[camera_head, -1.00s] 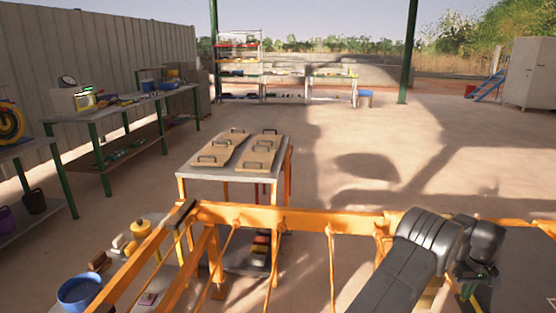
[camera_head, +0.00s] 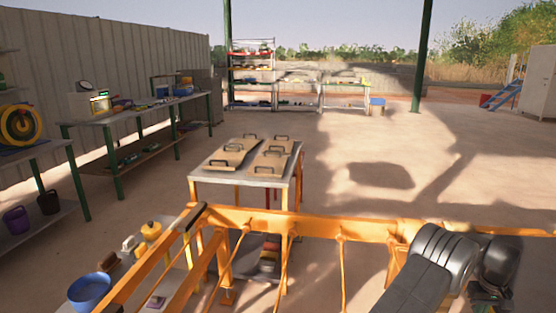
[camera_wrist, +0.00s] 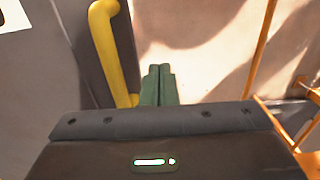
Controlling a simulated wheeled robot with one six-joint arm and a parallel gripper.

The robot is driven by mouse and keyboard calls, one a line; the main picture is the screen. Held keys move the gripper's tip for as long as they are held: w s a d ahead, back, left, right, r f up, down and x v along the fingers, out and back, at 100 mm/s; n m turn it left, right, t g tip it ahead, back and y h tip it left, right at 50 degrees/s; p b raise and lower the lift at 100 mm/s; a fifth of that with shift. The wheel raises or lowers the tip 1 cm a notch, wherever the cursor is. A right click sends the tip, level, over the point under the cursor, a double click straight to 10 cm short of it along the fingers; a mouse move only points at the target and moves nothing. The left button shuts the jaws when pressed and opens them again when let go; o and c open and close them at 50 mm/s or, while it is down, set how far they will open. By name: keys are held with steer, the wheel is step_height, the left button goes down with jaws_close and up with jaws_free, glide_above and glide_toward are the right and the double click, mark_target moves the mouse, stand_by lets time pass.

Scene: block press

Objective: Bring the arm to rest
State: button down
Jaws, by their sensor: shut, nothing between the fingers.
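My arm (camera_head: 430,262) is folded at the lower right of the head view, in front of the orange frame. Only its dark upper end and wrist show there, and the fingers are not clear. In the wrist view my gripper (camera_wrist: 158,86) shows two green fingers pressed together, with nothing between them. They point over pale ground. A thick yellow bar (camera_wrist: 112,55) on a dark grey panel (camera_wrist: 75,50) is close to the left of the fingers; I cannot tell whether they touch.
The orange frame (camera_head: 310,221) spans the foreground. A table (camera_head: 245,184) beyond it bears several handled boards. A blue bowl (camera_head: 90,290) is at lower left. A workbench (camera_head: 140,112) lines the left wall. Open floor (camera_head: 400,160) lies to the right.

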step_height(320, 180, up, 8)
steer(key=p, duration=0.4)
step_height(320, 180, down, 10)
steer(key=d+r+b, duration=0.1)
steer(key=d+b, duration=0.1)
steer(key=b, duration=0.3)
steer(key=w+a+b, duration=0.1)
steer(key=w+a, duration=0.1)
steer(key=a, duration=0.7)
steer(key=shift+a+f, duration=0.25)
